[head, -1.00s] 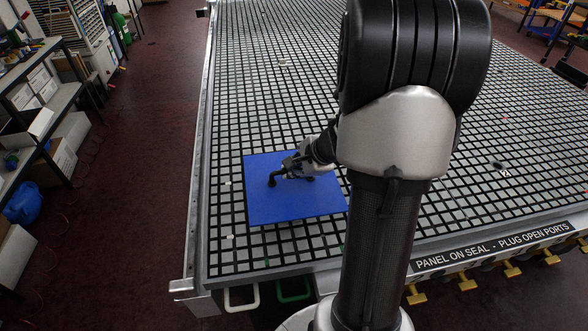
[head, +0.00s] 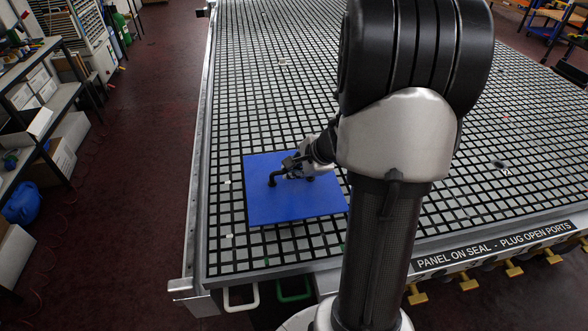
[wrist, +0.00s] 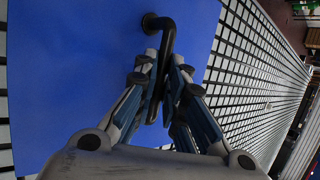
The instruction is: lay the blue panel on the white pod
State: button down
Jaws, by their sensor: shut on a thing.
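The blue panel (head: 295,205) is a flat square plate with a black bar handle, over the left front part of the grid table. In the wrist view the panel (wrist: 70,60) fills the left and middle of the picture. My gripper (head: 283,172) is shut on the panel's handle, which shows between the fingers in the wrist view (wrist: 160,75). Whether the panel touches the grid or hangs just above it I cannot tell. I see no white pod clearly; it may be hidden under the panel or behind my arm.
The grid table (head: 265,100) has a raised metal edge along its left side. Shelving (head: 40,90) stands at the far left. The grid behind the panel is mostly clear.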

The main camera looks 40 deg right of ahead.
jog(key=shift+f+b, duration=0.4)
jog(key=c, duration=1.6)
grip_release()
jog(key=v, duration=1.2)
